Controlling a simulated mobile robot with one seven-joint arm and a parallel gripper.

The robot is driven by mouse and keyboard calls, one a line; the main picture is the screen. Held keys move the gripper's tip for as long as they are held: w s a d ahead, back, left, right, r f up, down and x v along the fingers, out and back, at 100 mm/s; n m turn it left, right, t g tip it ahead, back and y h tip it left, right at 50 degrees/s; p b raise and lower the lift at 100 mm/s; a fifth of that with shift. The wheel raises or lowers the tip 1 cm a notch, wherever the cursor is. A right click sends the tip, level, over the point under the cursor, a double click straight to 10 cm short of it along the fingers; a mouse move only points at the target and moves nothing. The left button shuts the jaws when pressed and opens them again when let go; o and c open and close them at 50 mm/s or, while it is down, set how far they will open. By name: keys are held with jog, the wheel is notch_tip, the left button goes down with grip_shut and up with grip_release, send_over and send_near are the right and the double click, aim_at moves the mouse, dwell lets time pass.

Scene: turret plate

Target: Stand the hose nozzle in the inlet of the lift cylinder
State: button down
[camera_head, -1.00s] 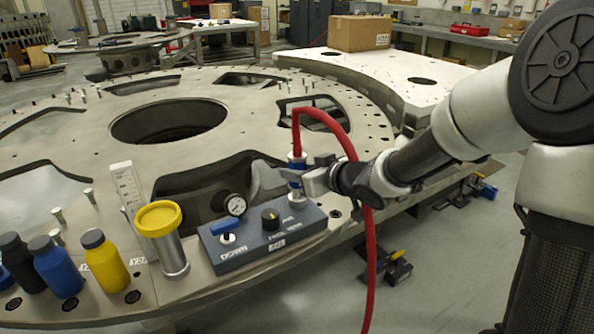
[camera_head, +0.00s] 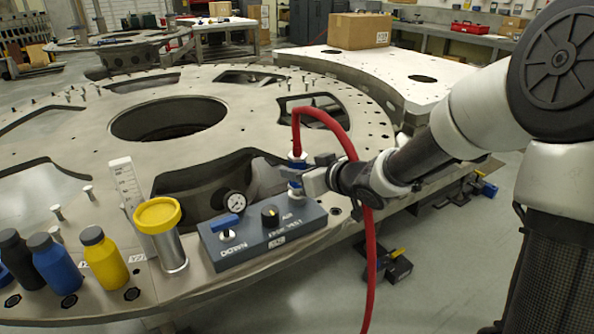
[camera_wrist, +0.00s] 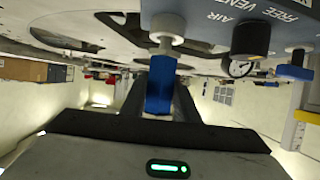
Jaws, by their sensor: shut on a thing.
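The hose nozzle (camera_head: 297,163) is blue, at the end of a red hose (camera_head: 340,137) that arches up and over it. My gripper (camera_head: 308,177) is shut on the nozzle at the right end of a blue-grey control box (camera_head: 265,238). In the wrist view the nozzle (camera_wrist: 160,88) is in line with a round silver fitting (camera_wrist: 165,30) at the box. They appear to meet, but I cannot tell how deep the tip sits. A steel cylinder with a yellow top (camera_head: 172,252) stands left of the box; the frames do not clearly show its inlet.
The box carries a blue lever (camera_head: 226,222), a black knob (camera_head: 270,215) and a gauge (camera_head: 235,203). A white scale (camera_head: 124,182) and several bottles (camera_head: 103,257) stand further left. The plate's front edge is close by, and the hose hangs over it.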

jog(key=shift+f+b, duration=0.75)
jog(key=shift+f, duration=0.25)
dwell(0.3)
jog(key=c, duration=1.3)
grip_release()
